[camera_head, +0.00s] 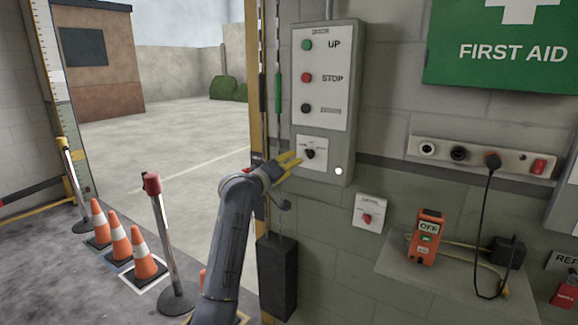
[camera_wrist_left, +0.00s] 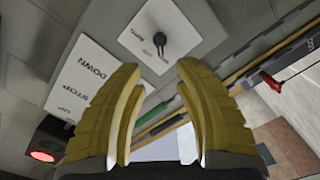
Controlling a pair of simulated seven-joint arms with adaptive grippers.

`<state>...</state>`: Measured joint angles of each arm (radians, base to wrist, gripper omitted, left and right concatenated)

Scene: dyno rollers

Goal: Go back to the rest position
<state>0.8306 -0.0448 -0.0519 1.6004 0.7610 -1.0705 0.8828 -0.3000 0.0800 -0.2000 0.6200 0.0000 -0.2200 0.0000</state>
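My left gripper (camera_head: 284,162) has yellow fingers and is at the lower left of a grey wall control box (camera_head: 341,165). In the left wrist view its fingers (camera_wrist_left: 160,72) are spread apart with nothing between them. A small dark rotary switch (camera_head: 309,153) on a white plate is close to the fingertips; it also shows beyond the fingers in the left wrist view (camera_wrist_left: 160,40). The gripper appears apart from it. Green UP (camera_head: 306,44), red STOP (camera_head: 306,77) and black DOWN (camera_head: 306,108) buttons sit above. My right gripper is not in view.
A shelf holds an orange OFF device (camera_head: 427,238) and a corded black block (camera_head: 508,251). A socket strip (camera_head: 481,156) and a small red switch (camera_head: 367,218) are on the wall. Posts and orange cones (camera_head: 146,262) stand left of my arm. Open yard lies beyond the doorway.

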